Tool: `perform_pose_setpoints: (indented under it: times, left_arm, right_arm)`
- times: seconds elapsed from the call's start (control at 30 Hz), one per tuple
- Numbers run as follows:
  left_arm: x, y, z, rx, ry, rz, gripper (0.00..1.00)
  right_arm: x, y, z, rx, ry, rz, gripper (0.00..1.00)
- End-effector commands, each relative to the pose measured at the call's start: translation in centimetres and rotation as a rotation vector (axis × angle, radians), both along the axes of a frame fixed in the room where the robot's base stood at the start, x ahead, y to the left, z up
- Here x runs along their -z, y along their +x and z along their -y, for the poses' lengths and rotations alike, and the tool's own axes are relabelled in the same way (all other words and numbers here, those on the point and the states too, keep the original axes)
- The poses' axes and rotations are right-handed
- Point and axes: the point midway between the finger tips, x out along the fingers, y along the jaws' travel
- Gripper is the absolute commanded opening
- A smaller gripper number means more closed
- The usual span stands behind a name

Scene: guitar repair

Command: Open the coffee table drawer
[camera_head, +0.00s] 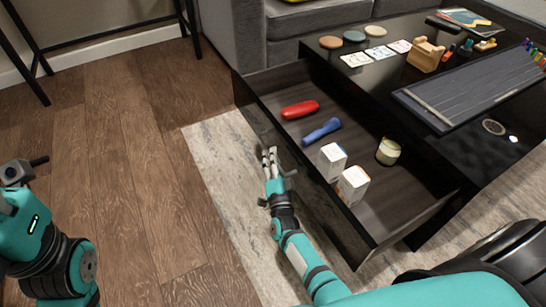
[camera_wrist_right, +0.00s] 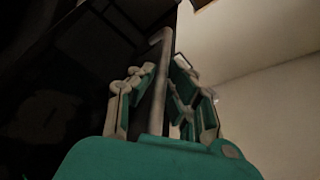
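The black coffee table (camera_head: 375,78) stands at the right, with its drawer (camera_head: 395,205) pulled well out toward the left. Inside the drawer lie a red object (camera_head: 300,109) and a blue object (camera_head: 321,131). Two white boxes (camera_head: 331,162) (camera_head: 352,186) and a jar (camera_head: 388,151) stand there too. My right gripper (camera_head: 269,154) is at the outer side of the drawer front. In the wrist view, its fingers (camera_wrist_right: 162,68) close around a pale bar (camera_wrist_right: 159,90), seemingly the drawer handle. My left arm is at the left edge; its gripper's fingers are not clear.
The tabletop holds coasters (camera_head: 354,36), cards (camera_head: 356,60), a wooden holder (camera_head: 425,54) and a dark board (camera_head: 470,90). A grey sofa (camera_head: 300,22) stands behind. Rug (camera_head: 215,145) and wooden floor (camera_head: 130,150) left of the drawer are clear.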

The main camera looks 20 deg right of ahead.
Motion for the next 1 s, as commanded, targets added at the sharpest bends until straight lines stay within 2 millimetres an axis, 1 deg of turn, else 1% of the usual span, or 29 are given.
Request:
perform_pose_setpoints:
  times: [0.03, 0.13, 0.17, 0.37, 0.47, 0.57, 0.8, 0.9, 1.0]
  left_arm:
    - [0.0, 0.0, 0.0, 0.0, 0.001, -0.002, 0.4]
    - [0.1, 0.1, 0.0, 0.0, 0.0, -0.004, 0.4]
    - [0.1, 0.1, 0.0, 0.0, 0.001, -0.005, 0.4]
    - [0.1, 0.1, 0.0, 0.0, 0.001, -0.005, 0.4]
    - [0.0, 0.2, 0.0, -0.002, 0.001, -0.003, 0.4]
    - [0.0, 0.1, 0.0, -0.001, 0.001, -0.002, 0.4]
    - [0.0, 0.1, 0.0, -0.001, 0.0, -0.001, 0.4]
    - [0.0, 0.1, 0.0, -0.001, 0.0, -0.001, 0.4]
    - [0.0, 0.1, 0.0, -0.001, 0.0, -0.001, 0.4]
  right_arm:
    - [0.1, -0.1, 0.0, 0.0, 0.001, -0.002, 0.2]
    - [0.1, -0.1, 0.0, 0.001, 0.001, -0.002, 0.33]
    - [0.1, 0.0, 0.0, 0.001, 0.001, -0.002, 0.34]
    - [0.0, 0.0, 0.0, 0.001, 0.0, -0.001, 0.34]
    - [0.2, -0.4, -0.1, 0.0, 0.001, -0.002, 0.34]
    - [0.4, -1.5, -0.4, -0.001, 0.001, -0.003, 0.34]
    - [1.3, -5.3, -1.4, 0.0, 0.0, -0.004, 0.34]
    - [1.5, -6.4, -1.7, 0.0, 0.0, -0.002, 0.34]
    - [1.6, -7.0, -1.9, 0.0, 0.001, -0.002, 0.34]
